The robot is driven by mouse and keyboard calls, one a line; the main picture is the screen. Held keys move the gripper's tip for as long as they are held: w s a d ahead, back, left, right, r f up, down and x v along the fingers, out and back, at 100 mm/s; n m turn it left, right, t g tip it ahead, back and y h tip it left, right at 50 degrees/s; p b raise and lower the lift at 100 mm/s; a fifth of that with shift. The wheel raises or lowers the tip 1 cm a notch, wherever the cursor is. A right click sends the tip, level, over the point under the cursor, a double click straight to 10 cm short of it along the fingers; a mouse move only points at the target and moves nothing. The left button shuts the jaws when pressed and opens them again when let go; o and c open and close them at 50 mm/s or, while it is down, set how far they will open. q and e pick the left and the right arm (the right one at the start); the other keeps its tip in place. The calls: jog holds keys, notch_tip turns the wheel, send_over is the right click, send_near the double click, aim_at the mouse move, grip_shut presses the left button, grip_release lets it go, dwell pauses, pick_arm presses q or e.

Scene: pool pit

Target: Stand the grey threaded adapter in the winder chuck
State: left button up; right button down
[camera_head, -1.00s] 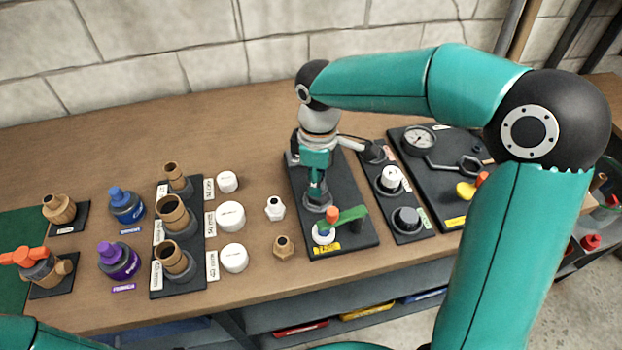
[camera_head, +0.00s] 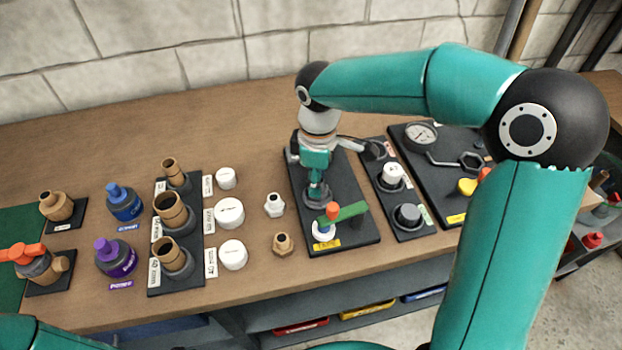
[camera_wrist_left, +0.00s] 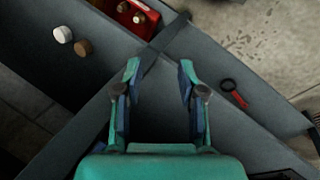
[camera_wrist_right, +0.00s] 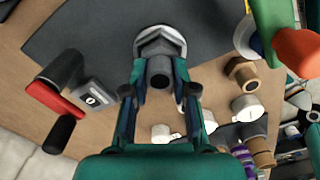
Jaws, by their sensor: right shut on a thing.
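My right gripper (camera_head: 317,178) points down over the dark winder board and is shut on the grey threaded adapter. In the right wrist view, the adapter's dark grey round end (camera_wrist_right: 160,74) shows between the fingertips (camera_wrist_right: 160,88). A wider light grey hex-shaped part (camera_wrist_right: 160,42) shows just beyond it. In the head view, a grey round part (camera_head: 318,197), seemingly the winder chuck, is right below the fingers. The fingers hide much of the contact, so I cannot tell how far the adapter is seated. My left gripper (camera_wrist_left: 158,85) is open and empty above a grey shelf edge.
A green lever (camera_head: 350,211) with an orange-and-white end is close in front of the right gripper. A white hex fitting (camera_head: 274,205) and a brown one (camera_head: 283,244) stand left of the board. A gauge board is right.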

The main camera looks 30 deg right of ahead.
jog(key=shift+f, duration=0.35)
dwell(0.4)
jog(key=c, duration=0.8)
grip_release()
jog(key=shift+c, duration=0.2)
jog(key=shift+o, duration=0.3)
jog(key=o, duration=0.3)
jog(key=shift+o, duration=0.2)
jog(key=shift+s+r, duration=0.1)
jog(key=shift+s, duration=0.05)
jog(key=shift+r+p, duration=3.35)
jog(key=shift+r, duration=0.6)
